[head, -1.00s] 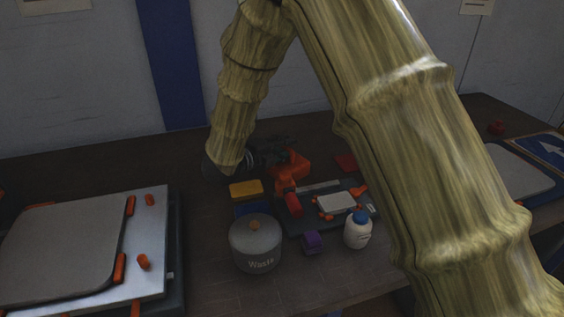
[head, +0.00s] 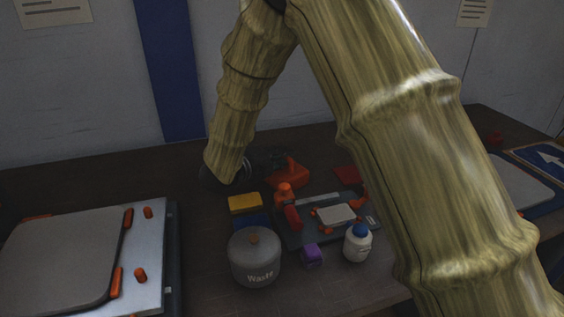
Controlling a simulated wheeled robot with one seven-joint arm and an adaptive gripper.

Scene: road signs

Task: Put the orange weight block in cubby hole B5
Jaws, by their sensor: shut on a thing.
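My gripper (head: 278,165) is dark, hard to make out against the dark table, and partly behind the end of my arm. It is shut on an orange piece (head: 289,174), which I take to be the orange weight block. The block is at the fingertips, at the back of the work area, behind a smaller orange knob-like piece (head: 284,190). I cannot tell whether the block touches the table. No cubby hole, B5 or other, shows in this view.
A large panel with orange clips (head: 150,250) fills the left.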

